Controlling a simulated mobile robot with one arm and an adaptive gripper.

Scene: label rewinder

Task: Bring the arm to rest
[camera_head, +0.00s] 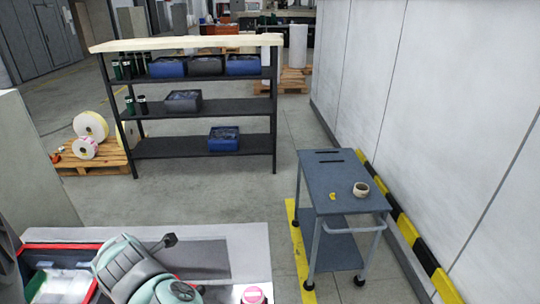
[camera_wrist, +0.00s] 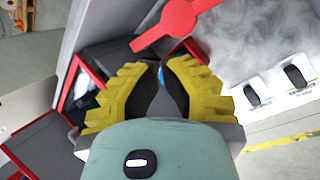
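My gripper (camera_wrist: 161,66) shows in the wrist view with two yellow ribbed fingers and dark inner pads. The fingers lean in toward each other and their tips nearly meet. I see nothing held between them; a small blue patch shows in the narrow gap. In the head view my grey and pale green arm reaches up from the bottom edge, in front of the nearby worktop, and my gripper cannot be made out.
A blue-grey cart (camera_head: 320,183) holding a tape roll (camera_head: 361,189) stands right, beside the wall. A shelf rack (camera_head: 200,146) with blue bins stands behind. A red-rimmed container (camera_head: 30,262) is close at lower left. In the wrist view, a red bar (camera_wrist: 178,22) lies beyond the fingertips.

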